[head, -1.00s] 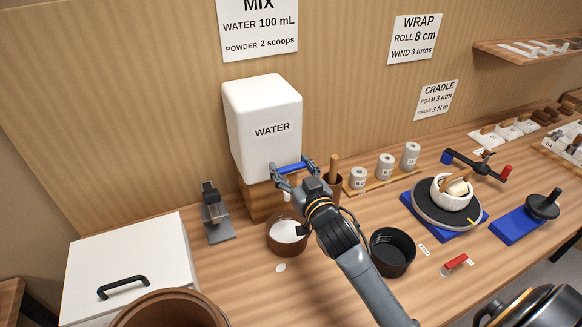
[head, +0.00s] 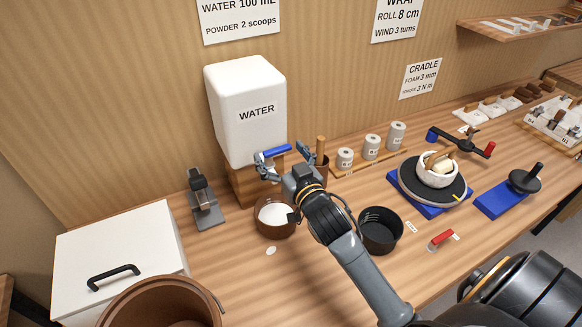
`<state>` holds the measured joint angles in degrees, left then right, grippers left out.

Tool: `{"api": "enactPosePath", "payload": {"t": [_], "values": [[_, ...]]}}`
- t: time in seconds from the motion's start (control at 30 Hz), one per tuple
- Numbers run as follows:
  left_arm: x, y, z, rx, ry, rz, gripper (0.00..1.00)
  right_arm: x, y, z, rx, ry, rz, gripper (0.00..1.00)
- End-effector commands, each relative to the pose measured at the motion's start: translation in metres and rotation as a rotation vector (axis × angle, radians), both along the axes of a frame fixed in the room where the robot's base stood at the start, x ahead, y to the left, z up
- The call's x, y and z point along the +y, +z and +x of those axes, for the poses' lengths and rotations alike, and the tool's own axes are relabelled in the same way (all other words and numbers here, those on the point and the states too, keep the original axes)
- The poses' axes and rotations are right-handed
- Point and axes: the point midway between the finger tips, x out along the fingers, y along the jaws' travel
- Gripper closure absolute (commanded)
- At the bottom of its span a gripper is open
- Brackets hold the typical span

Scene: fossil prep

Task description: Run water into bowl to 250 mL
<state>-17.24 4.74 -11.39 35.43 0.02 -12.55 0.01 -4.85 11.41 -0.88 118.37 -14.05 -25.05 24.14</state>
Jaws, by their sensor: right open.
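The white WATER tank (head: 245,110) stands on a wooden base at the back wall. A blue lever (head: 273,152) sticks out at its lower front. My right gripper (head: 286,159) is open at the lever, one finger close to its left end and the other apart from its right end. Whether a finger touches the lever is unclear. Below is a brown bowl (head: 265,230) with a white inside, partly covered by my right arm. I cannot make out a water stream, a water level or marks. My left gripper is not in view.
A black pot (head: 381,231) stands right of my right forearm. A grey metal stand (head: 205,200) is left of the tank. A white lidded box (head: 120,250) and a brown bucket (head: 160,300) fill the lower left. A turntable (head: 433,180) stands at the right.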

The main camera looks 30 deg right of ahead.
Motion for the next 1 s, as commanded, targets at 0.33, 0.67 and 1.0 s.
{"api": "enactPosePath", "payload": {"t": [0.33, 0.67, 1.0], "values": [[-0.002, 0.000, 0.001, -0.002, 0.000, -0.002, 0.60, 0.005, 0.000, -0.074, 0.002, -0.001, 0.000, 0.09], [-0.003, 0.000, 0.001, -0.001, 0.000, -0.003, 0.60, 0.007, 0.000, -0.102, -0.001, -0.001, -0.001, 0.09], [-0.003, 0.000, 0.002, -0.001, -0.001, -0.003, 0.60, 0.007, 0.001, -0.103, -0.001, -0.001, -0.001, 0.09]]}}
